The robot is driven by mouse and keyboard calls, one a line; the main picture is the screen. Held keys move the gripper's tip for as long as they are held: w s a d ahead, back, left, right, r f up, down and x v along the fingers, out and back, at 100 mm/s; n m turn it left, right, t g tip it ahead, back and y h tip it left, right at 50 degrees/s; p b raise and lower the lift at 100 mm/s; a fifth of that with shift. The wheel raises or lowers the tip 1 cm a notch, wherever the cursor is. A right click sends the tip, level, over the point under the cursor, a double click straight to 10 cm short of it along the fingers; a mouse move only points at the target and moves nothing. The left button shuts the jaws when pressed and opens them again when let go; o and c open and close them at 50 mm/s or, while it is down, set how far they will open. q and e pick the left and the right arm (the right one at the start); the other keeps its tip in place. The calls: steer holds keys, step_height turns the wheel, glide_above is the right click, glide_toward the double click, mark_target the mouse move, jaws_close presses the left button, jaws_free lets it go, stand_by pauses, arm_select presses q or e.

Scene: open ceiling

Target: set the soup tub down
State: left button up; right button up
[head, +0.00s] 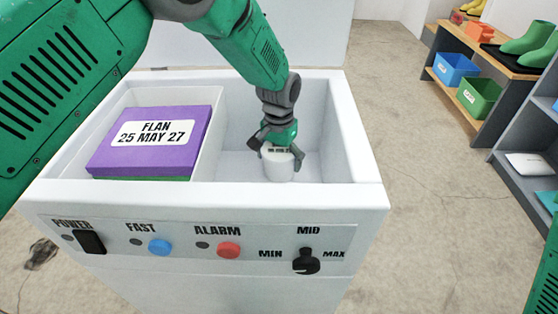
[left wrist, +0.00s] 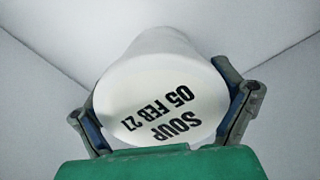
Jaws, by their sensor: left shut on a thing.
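The soup tub (head: 278,165) is a white round tub inside the right part of an open white chest freezer (head: 330,190). In the left wrist view the tub (left wrist: 165,90) shows its lid, printed "SOUP 05 FEB 27". My left gripper (head: 281,150) reaches down into the freezer, and its fingers are shut on the tub's two sides. The tub looks upright and low in the compartment. I cannot tell whether its base touches the freezer floor. My right gripper is not in view.
A purple box labelled "FLAN 25 MAY 27" (head: 150,150) fills the freezer's left part, beside a white divider (head: 212,140). The freezer floor around the tub looks clear. The front panel (head: 200,240) carries switches and a dial. Shelves (head: 480,70) stand at right.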

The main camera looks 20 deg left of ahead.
arm_select(q)
steer(key=o, duration=1.4)
steer(key=shift+a+f, duration=0.1)
steer(key=shift+a, duration=0.05)
step_height(320, 180, up, 12)
steer(key=p, duration=0.5)
steer(key=shift+r, duration=0.2)
